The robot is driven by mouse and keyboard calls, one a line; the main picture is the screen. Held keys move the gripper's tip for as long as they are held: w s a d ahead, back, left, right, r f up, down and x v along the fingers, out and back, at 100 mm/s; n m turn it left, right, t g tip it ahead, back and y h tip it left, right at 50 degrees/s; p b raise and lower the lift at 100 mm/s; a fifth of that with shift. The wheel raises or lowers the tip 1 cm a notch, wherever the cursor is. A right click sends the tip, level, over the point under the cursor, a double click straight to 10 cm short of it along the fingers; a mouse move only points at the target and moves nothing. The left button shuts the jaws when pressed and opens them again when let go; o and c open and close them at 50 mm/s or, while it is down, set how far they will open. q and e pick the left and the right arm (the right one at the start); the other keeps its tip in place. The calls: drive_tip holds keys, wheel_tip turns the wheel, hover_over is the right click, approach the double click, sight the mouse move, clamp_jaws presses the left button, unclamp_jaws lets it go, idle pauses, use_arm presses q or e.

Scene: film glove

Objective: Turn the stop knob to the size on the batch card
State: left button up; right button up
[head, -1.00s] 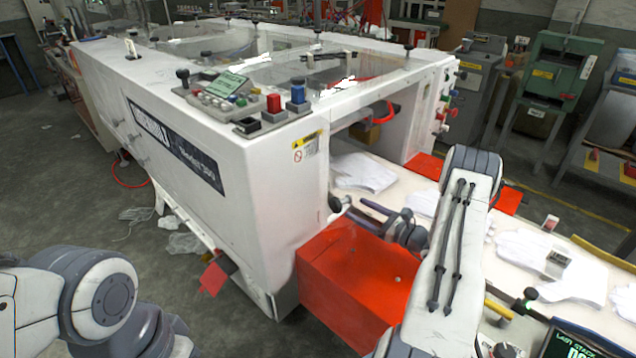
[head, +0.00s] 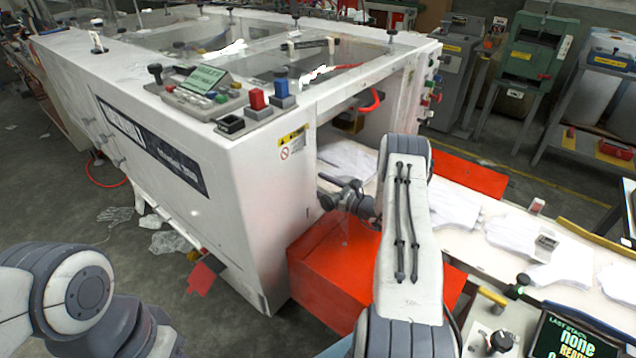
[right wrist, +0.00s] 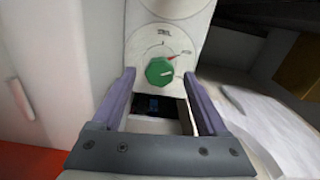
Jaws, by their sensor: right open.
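The green stop knob (right wrist: 158,71) sits on a pale round dial (right wrist: 141,47) in the right wrist view. A red mark shows at its upper right, with printing around the dial too small to read. My right gripper (right wrist: 160,76) is open, its two fingers apart on either side of the knob's lower part in the picture; I cannot tell whether they touch it. In the head view my right gripper (head: 328,191) is at the machine's opening, and the knob is hidden there. I cannot make out a batch card. My left gripper is out of view.
The white machine (head: 240,170) stands directly left of my right gripper. A red box (head: 335,275) is below my right forearm. White gloves (head: 510,235) lie along the belt to the right. A display (head: 575,335) reading "LAST STACK none" stands at lower right.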

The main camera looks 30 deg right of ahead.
drive_tip(key=shift+w+a, duration=0.1)
drive_tip(key=shift+w, duration=0.1)
drive_tip(key=shift+c, duration=0.3)
clamp_jaws()
drive_tip(key=shift+n+b, duration=6)
drive_tip(key=shift+b, duration=1)
drive_tip(key=shift+o, duration=0.3)
unclamp_jaws()
